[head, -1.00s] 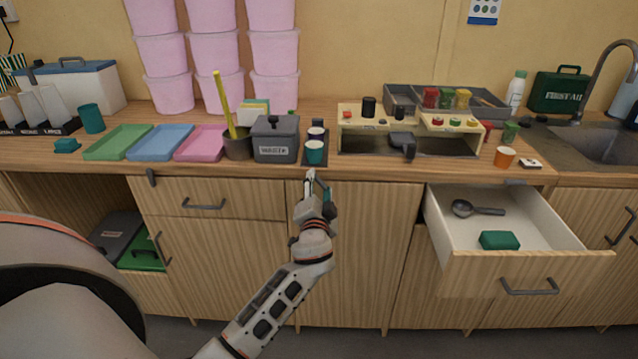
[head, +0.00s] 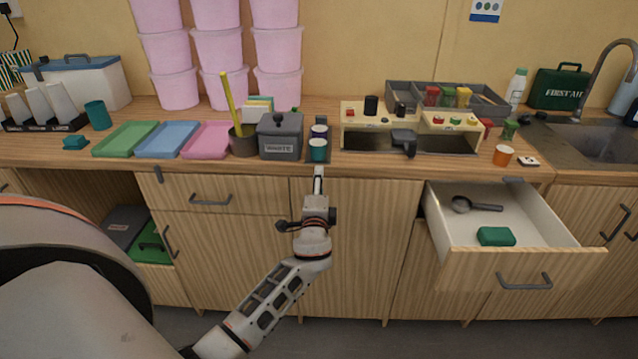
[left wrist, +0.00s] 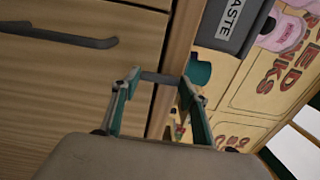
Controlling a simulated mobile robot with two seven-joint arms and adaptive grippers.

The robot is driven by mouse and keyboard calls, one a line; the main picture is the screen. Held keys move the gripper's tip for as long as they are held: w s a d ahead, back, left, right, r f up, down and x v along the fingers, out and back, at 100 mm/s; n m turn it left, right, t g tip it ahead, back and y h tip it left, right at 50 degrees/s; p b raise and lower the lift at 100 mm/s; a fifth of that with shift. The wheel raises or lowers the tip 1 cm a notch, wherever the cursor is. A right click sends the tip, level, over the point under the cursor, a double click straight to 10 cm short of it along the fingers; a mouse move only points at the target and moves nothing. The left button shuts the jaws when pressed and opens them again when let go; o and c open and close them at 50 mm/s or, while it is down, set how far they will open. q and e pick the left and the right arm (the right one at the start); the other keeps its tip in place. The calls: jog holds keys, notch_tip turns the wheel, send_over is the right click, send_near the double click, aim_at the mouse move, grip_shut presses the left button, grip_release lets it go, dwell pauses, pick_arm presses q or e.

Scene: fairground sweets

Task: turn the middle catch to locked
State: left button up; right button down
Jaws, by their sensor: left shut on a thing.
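The middle catch (left wrist: 160,78) is a short dark grey bar at the counter's front edge. In the left wrist view it spans between my fingertips, roughly parallel to a dark door handle and across the counter edge, so it looks upright. My left gripper (head: 318,174) is shut on it; in the wrist view its green-grey fingers (left wrist: 160,85) sit at the bar's two ends. In the head view my gripper hides the catch. The left catch (head: 157,174) stands upright. The right catch (head: 514,181) lies level above the open drawer. My right gripper is not in view.
An open drawer (head: 500,270) at the right holds a ladle and a green block. A dark handle (left wrist: 65,36) is close to my left gripper. The waste bin (head: 281,135) and a teal cup (head: 318,150) stand on the counter just above.

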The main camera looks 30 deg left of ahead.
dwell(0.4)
pick_arm(q)
jog(key=o, duration=1.1)
jog(key=v, duration=1.2)
jog(key=shift+s, duration=0.1)
jog(key=s+d+f+n+g+h, duration=0.1)
jog(key=s+d+f+h, duration=0.3)
jog(key=f, duration=0.4)
jog(key=s+d+f+n+g+h, duration=0.1)
jog(key=s+d+f+h, duration=0.25)
jog(key=f, duration=0.45)
jog(key=s+d+f+n+g+h, duration=0.1)
jog(key=s+d+f+n+h, duration=0.1)
jog(key=s+d+f, duration=0.2)
jog(key=s+d+f+n+g+h, duration=0.1)
jog(key=s+d+f, duration=0.4)
jog(key=s, duration=0.6)
jog(key=d+n+h, duration=0.1)
jog(key=n, duration=0.1)
jog(key=shift+s+n+g+h, duration=0.3)
jog(key=shift+h, duration=0.05)
